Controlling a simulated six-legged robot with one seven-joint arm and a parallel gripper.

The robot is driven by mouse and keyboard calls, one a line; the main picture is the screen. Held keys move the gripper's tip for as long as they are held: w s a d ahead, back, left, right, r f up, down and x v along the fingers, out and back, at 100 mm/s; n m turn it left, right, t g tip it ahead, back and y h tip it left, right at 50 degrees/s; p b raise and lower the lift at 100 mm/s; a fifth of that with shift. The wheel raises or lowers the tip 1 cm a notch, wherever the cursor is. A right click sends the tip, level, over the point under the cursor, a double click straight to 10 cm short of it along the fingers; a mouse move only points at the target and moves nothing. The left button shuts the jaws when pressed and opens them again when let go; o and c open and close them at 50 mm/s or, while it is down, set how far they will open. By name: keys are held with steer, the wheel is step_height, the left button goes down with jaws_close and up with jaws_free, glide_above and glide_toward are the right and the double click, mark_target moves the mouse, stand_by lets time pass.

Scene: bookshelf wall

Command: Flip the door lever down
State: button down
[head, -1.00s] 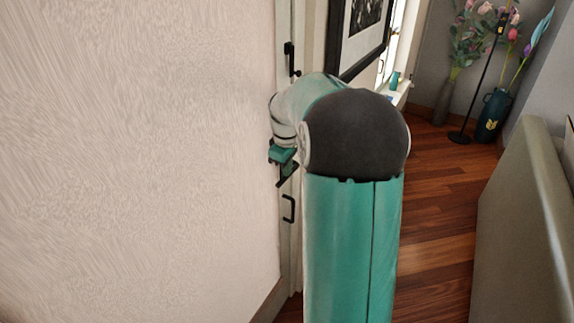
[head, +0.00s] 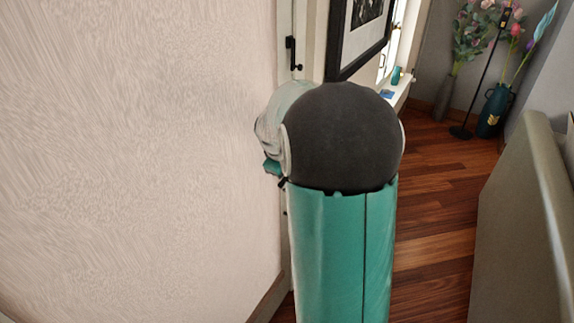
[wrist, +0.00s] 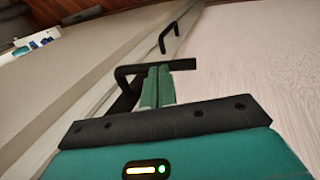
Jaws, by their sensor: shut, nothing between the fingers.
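In the wrist view, my gripper (wrist: 157,73) is shut, its two teal fingers side by side with nothing between them. A black door lever (wrist: 128,75) lies right at the fingertips, its bar crossing just past them and its mount to their left. I cannot tell whether the fingers touch it. The lever's bar runs roughly sideways in this view. In the head view, my arm hides most of the gripper and the lever; only a small teal part of my wrist end shows at the arm's left edge.
A black handle (wrist: 168,38) stands farther along the door edge. In the head view, a black fitting (head: 292,53) is higher on the door edge. A pale textured panel (head: 140,150) fills the left. A sofa back (head: 530,220) is at right, with wooden floor (head: 435,210) between.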

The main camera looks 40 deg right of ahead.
steer(key=shift+a+f+h, duration=0.15)
steer(key=shift+f+h, duration=0.35)
steer(key=shift+f, duration=1.3)
steer(key=shift+s+f, duration=0.1)
steer(key=shift+f, duration=0.05)
steer(key=shift+s+d+f, duration=0.15)
steer(key=shift+d+f, duration=0.05)
steer(key=shift+f, duration=0.05)
steer(key=shift+a+r, duration=0.1)
